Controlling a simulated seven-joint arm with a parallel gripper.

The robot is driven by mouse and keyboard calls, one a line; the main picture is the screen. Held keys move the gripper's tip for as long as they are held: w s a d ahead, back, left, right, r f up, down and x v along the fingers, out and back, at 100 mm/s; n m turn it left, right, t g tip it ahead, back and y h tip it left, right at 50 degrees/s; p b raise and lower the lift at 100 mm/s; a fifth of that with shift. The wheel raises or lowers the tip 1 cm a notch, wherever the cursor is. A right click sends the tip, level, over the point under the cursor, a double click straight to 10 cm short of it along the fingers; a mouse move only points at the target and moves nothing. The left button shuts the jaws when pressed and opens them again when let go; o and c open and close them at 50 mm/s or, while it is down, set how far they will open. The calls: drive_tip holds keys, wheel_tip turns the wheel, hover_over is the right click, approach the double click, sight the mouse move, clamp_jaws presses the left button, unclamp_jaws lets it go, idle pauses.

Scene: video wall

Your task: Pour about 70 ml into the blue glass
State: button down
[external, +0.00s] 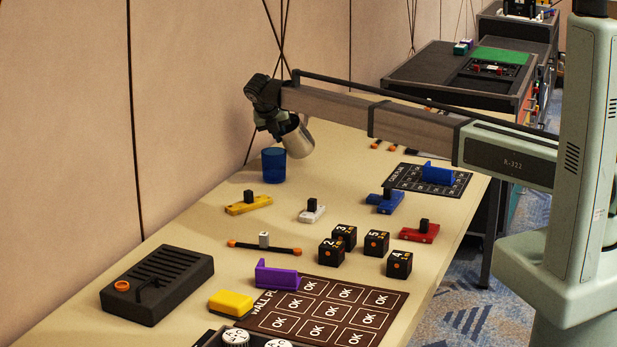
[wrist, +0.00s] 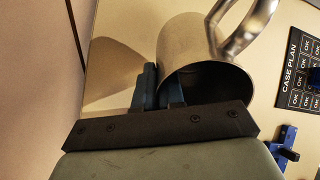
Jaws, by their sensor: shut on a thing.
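The blue glass (external: 274,165) stands upright on the table toward the back left in the external view. My gripper (external: 277,125) is shut on a metal jug (external: 298,139), which is held tilted just above and to the right of the glass. In the wrist view the jug (wrist: 205,55) shows its dark opening and its handle (wrist: 245,30), with the gripper fingers (wrist: 160,90) at its left side. The glass is not visible in the wrist view. I cannot see any stream of liquid or the level in the glass.
Yellow, white, blue and red small pieces with dark knobs lie in front, such as the yellow one (external: 248,204). Several black numbered cubes (external: 331,252) stand mid-table. A dark slotted box (external: 157,284) sits at front left. The case plan mat (external: 428,180) lies to the right.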

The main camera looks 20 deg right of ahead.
drive_tip(key=shift+w+d+f+g+y, duration=0.5)
drive_tip(key=shift+d+f+y, duration=0.1)
drive_tip(key=shift+d+y, duration=0.1)
drive_tip(key=d+g+y, duration=0.1)
drive_tip(key=w+d+g+y, duration=0.1)
drive_tip(key=shift+w+r+y, duration=0.1)
drive_tip(key=shift+w+y, duration=0.05)
drive_tip(key=shift+y, duration=0.25)
drive_tip(key=shift+w+d+g+y, duration=0.3)
drive_tip(key=shift+g+y, duration=0.3)
drive_tip(key=shift+y, duration=0.2)
drive_tip(key=shift+d, duration=0.1)
